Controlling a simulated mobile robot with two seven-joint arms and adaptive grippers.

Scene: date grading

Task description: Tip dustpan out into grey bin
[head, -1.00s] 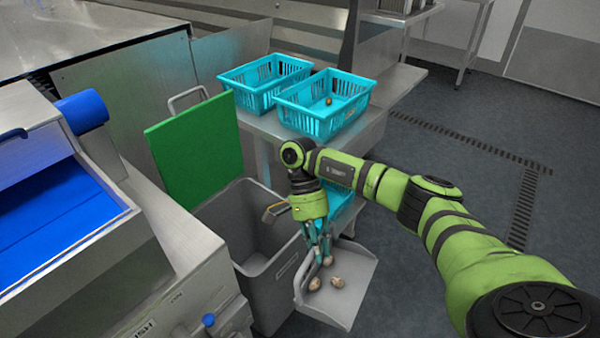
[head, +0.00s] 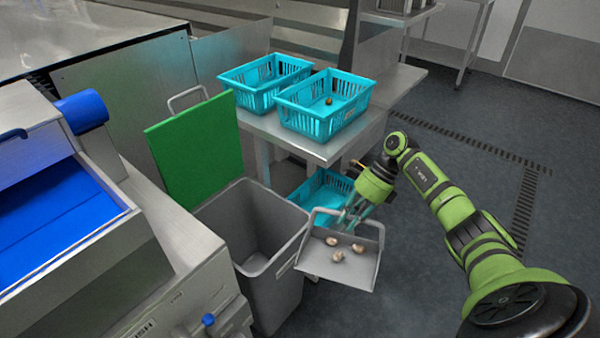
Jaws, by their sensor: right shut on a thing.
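My right gripper (head: 355,207) is shut on the grey dustpan (head: 350,277) at its back edge; the exact grip is partly hidden. The dustpan is held in the air just right of the grey bin, with its left side close to the bin's right rim. Three small brown dates (head: 337,255) lie in the pan. The grey bin (head: 276,293) stands open, its green lid (head: 195,147) tipped up behind it. The part of its inside that shows looks empty. My left gripper is out of view.
Two turquoise crates (head: 262,82) and (head: 322,107) stand on a steel table (head: 300,147); the right one holds a small brown item. Another turquoise crate (head: 318,190) sits lower, behind the dustpan. A machine with a blue belt (head: 50,225) is at left. Floor at right is clear.

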